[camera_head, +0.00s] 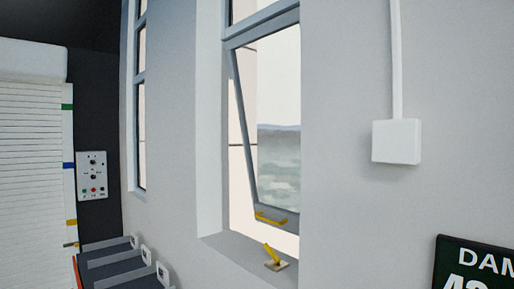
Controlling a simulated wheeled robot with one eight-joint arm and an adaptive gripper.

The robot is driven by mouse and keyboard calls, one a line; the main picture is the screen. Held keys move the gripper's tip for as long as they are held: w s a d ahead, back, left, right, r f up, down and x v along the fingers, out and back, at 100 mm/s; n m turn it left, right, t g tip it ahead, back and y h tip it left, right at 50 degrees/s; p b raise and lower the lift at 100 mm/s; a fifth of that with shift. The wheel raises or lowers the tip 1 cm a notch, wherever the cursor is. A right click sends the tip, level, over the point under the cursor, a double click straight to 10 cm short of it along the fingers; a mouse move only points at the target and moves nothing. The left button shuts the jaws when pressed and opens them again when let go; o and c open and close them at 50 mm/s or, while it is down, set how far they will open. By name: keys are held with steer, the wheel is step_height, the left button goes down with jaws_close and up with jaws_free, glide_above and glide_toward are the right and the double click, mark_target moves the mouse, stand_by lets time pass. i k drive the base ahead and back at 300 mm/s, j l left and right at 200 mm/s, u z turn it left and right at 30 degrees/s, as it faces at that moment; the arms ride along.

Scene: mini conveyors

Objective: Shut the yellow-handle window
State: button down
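The yellow-handle window (242,120) is in the middle of the head view, set in a deep recess in the grey wall. It is hinged at the top, and its lower edge stands tilted away from the frame, so it is open. A yellow handle (270,219) is on its bottom rail. A second yellow lever (272,254) on a small plate sits on the sill below, apart from the sash. My gripper is not in view.
A white wall box (396,141) with a conduit is right of the window. A dark sign (478,265) is at lower right. Grey conveyors (122,264) stand at lower left. A control panel (92,176) and white shutter (32,150) are at left. Another window (140,90) is farther along.

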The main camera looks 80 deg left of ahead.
mark_target(287, 221)
steer(key=u, duration=2.5)
